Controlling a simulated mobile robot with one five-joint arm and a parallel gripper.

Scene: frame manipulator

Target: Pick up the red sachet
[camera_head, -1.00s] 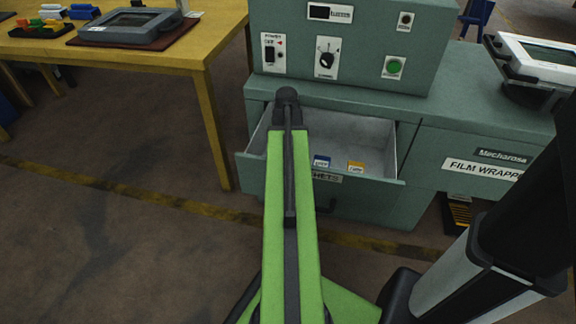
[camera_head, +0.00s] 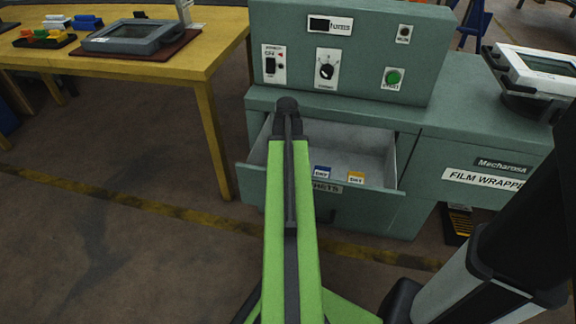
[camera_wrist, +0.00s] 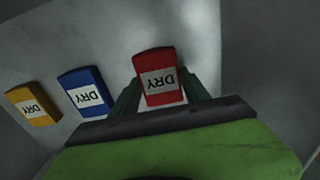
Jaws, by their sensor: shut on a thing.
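The red sachet (camera_wrist: 156,66) with a white "DRY" label shows in the wrist view, between the two fingers of my gripper (camera_wrist: 160,92). My gripper is shut on it, inside the open drawer (camera_head: 345,135). The wrist view does not settle whether the sachet touches the drawer floor. In the head view my green arm reaches over the drawer and hides the red sachet and the fingers.
A blue sachet (camera_wrist: 85,90) and a yellow sachet (camera_wrist: 34,103) lie in the drawer beside the red one. The drawer belongs to a green film wrapper machine (camera_head: 350,50). A yellow table (camera_head: 190,65) stands at the left.

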